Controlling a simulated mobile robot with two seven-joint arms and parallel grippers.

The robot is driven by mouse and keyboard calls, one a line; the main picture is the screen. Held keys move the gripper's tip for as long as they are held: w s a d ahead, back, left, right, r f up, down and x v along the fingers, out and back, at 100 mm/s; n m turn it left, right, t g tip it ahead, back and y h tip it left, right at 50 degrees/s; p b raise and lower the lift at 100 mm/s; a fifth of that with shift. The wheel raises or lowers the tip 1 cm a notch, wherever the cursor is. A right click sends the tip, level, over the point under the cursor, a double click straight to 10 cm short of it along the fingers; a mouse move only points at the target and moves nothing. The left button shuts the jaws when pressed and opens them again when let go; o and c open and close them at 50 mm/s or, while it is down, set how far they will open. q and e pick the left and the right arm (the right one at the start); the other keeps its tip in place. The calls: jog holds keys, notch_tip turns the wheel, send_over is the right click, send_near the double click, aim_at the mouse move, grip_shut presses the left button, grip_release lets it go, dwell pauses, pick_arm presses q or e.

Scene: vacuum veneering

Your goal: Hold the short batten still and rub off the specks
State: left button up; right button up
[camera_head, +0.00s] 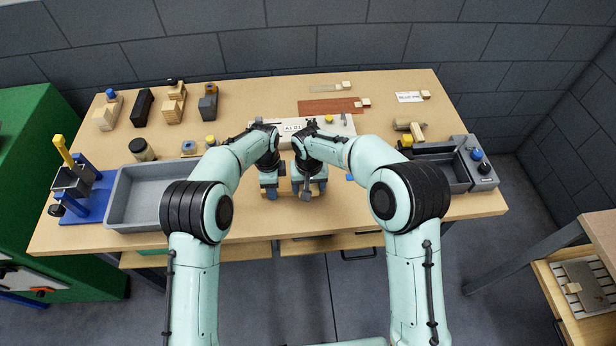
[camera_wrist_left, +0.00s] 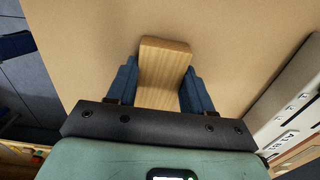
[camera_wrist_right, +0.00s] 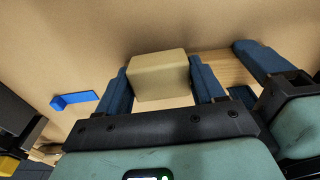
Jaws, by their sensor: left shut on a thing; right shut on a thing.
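The short batten (camera_wrist_left: 163,65), pale wood with visible grain, lies between the blue fingers of my left gripper (camera_head: 269,191), which is shut on it. Part of the batten (camera_wrist_right: 222,68) also shows in the right wrist view, running between my two grippers. My right gripper (camera_head: 309,189) is shut on a pale cream block (camera_wrist_right: 158,76), close beside my left gripper at the table's front middle. The block is near the batten; I cannot tell whether they touch. In the head view my arms and grippers hide most of both. I can make out no specks.
The tan table (camera_head: 240,95) has a grey tray (camera_head: 118,205) at left and a grey station with buttons (camera_head: 482,175) at right. A white panel (camera_head: 340,127) lies just behind my grippers.

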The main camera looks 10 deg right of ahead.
jog(key=shift+s+f, duration=0.1)
jog(key=shift+s, duration=0.45)
jog(key=shift+r, duration=4.2)
pick_arm(q)
jog(key=o, duration=0.7)
notch_tip(320, 180, up, 12)
jog(key=shift+r, duration=0.1)
